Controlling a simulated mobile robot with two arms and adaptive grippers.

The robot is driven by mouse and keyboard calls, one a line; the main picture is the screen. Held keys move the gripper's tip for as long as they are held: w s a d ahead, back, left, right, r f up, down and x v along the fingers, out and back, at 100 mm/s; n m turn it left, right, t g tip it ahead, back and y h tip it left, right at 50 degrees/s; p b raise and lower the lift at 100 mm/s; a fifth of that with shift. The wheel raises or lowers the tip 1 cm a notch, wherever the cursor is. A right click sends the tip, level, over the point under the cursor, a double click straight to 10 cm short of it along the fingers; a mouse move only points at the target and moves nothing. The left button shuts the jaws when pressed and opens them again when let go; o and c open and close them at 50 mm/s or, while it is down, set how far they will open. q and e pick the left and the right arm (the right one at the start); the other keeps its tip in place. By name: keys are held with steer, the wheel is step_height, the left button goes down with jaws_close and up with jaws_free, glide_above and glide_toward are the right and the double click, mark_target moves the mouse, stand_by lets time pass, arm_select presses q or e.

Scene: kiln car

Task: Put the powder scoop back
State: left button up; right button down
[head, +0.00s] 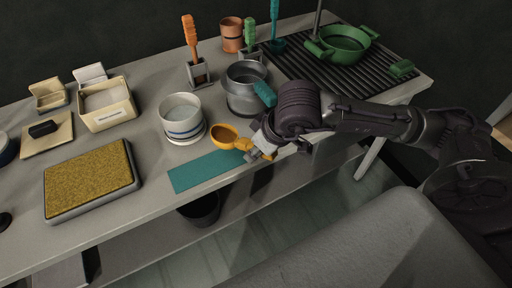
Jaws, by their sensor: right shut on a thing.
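The yellow-orange powder scoop (226,136) shows near the middle of the head view. Its bowl points left, and its handle runs right into my right gripper (257,150). The right gripper is shut on the handle, and its jaws hide part of it. The scoop is over or at the right end of a flat teal mat (205,171); I cannot tell whether it touches the table. A white pot with blue bands (182,125) and pale contents stands just left of the scoop. My left gripper is not in view.
A grey metal pot (240,98) with a teal handle stands behind the scoop. A labelled cream box (108,117) and a gold-textured pad (90,180) are on the left. A green pot (340,45) sits on the dark ribbed rack at back right. The table's front edge is close.

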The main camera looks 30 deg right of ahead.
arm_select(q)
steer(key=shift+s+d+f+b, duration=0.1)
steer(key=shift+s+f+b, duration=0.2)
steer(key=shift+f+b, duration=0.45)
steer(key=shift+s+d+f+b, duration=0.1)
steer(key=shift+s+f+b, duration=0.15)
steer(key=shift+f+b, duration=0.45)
arm_select(e)
steer(key=shift+f, duration=2.9)
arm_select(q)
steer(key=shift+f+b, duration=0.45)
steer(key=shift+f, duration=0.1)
arm_select(e)
steer(key=shift+s, duration=0.1)
arm_select(q)
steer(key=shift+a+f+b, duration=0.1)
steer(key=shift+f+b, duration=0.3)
steer(key=shift+b, duration=0.05)
